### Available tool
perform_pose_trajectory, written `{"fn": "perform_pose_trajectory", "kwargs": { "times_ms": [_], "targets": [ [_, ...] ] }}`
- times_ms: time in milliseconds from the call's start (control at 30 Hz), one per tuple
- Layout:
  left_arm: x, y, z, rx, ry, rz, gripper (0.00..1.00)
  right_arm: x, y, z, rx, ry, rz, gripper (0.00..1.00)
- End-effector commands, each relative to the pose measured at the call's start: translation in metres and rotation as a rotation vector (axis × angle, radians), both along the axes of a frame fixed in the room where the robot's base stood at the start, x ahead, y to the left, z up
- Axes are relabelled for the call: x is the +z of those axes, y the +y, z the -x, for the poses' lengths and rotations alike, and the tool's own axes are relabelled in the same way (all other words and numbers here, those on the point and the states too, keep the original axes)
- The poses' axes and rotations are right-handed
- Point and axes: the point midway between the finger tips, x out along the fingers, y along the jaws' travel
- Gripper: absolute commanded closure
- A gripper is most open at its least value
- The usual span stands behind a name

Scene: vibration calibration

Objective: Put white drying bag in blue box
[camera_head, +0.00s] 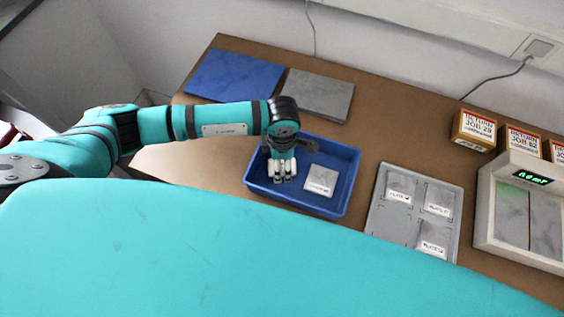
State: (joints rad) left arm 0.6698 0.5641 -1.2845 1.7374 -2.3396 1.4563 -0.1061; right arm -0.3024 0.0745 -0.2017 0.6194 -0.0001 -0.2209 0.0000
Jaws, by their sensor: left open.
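The blue box (351,188) is an open tray near the middle of the table. A small, flat, white square item (320,180) with a printed label lies inside it, right of my gripper. The label is too small to read, so I cannot tell whether this is the white drying bag; no other loose bag shows. My left gripper (284,180) points down over the left part of the blue box. It is open, with pale fingertips, apart from the white item. My right gripper is not in view.
A grey tray (372,228) with several labelled plates stands right of the box. A scale-like device (484,215) and small cartons (474,130) are farther right. A blue mat (232,73) and a grey slab (318,94) lie behind, near the wall.

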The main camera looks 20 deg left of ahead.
Motion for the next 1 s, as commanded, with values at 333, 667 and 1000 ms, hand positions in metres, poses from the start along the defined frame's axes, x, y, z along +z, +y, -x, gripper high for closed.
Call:
{"fn": "perform_pose_trajectory", "kwargs": {
  "times_ms": [333, 667, 1000],
  "targets": [
    [0.071, 0.0, -0.001, -0.002, -0.005, 0.001, 0.25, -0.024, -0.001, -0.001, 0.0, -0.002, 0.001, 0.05],
    [0.104, 0.0, 0.001, -0.001, 0.0, -0.001, 0.25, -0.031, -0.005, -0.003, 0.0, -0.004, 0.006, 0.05],
    [0.105, 0.0, 0.001, -0.001, 0.002, 0.002, 0.25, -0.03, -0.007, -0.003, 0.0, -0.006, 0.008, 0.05]
  ]
}}
